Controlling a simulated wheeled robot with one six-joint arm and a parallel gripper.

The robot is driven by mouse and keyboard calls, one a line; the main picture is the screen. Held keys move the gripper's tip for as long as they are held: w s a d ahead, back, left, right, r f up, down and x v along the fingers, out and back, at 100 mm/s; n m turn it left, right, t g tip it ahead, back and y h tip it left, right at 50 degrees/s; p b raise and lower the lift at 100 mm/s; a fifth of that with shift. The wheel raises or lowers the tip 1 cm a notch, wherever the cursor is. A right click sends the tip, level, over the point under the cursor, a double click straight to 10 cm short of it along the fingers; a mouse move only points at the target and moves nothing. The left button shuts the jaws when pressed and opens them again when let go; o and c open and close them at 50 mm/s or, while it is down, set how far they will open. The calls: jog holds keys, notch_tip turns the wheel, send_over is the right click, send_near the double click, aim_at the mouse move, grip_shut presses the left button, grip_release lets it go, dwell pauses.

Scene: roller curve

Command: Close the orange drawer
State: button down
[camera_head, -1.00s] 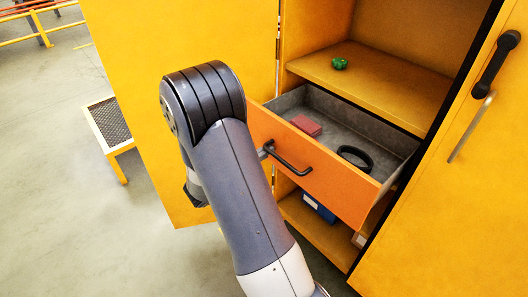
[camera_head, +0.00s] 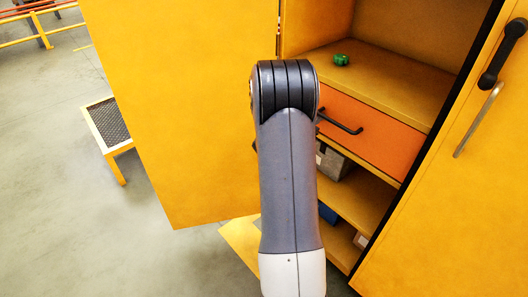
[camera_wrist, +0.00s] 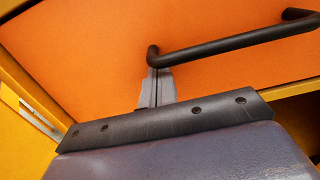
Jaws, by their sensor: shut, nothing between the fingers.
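The orange drawer (camera_head: 375,138) sits in the yellow cabinet with its front in line with the shelf above, and its inside is hidden. Its black bar handle (camera_head: 340,121) is on the front. In the wrist view the orange drawer front (camera_wrist: 90,50) fills the upper part, with the handle (camera_wrist: 235,42) running to the upper right. My gripper (camera_wrist: 155,75) is shut and empty, its fingertips at the left end of the handle, close to the drawer front; I cannot tell whether they touch. In the head view my arm hides the gripper.
The yellow cabinet has a left door (camera_head: 180,110) and a right door (camera_head: 455,200) standing open. A green object (camera_head: 341,59) sits on the upper shelf. Boxes (camera_head: 332,162) stand on the shelf below the drawer. A step (camera_head: 108,122) stands on the floor at left.

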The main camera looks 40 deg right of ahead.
aim_at(321, 131)
jog(key=d, duration=0.3)
jog(key=shift+w+d+b, duration=0.15)
jog(key=shift+b, duration=0.15)
jog(key=shift+d, duration=0.15)
jog(key=shift+r, duration=0.15)
jog(key=shift+d+r, duration=0.1)
jog(key=shift+w+a, duration=0.1)
jog(key=shift+a, duration=0.15)
jog(key=s+a, duration=0.1)
jog(key=a, duration=1.3)
jog(key=shift+s+f, duration=0.15)
jog(key=shift+f, duration=0.1)
jog(key=shift+d, duration=0.1)
